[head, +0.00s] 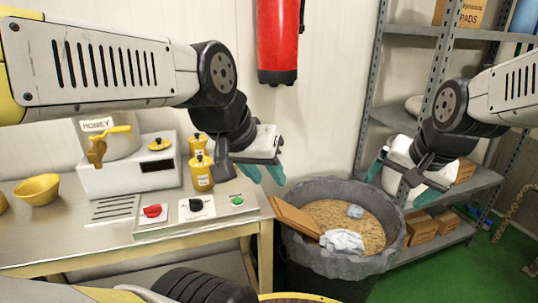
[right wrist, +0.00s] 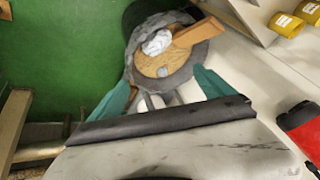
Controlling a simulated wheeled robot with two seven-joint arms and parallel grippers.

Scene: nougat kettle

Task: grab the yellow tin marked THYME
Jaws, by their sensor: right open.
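Two yellow tins stand on the metal table just left of my left gripper. The nearer tin (head: 202,173) has a pale label, and the other tin (head: 198,144) stands right behind it. The labels are too small to read, so I cannot tell which is THYME. Both tins, the first (right wrist: 285,24) and second (right wrist: 309,11), also show at the top right of the right wrist view. My left gripper (head: 264,174) is open and empty, to the right of the tins and apart from them. My right gripper (head: 402,182) is open and empty above the bin's right side.
A grey bin (head: 300,245) with grainy filling, a wooden board (head: 295,216) and crumpled scraps stands right of the table. A white dispenser (head: 128,175) and a yellow bowl (head: 37,189) stand left of the tins. A control panel (head: 195,212) lies in front. Shelves (head: 480,185) stand right.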

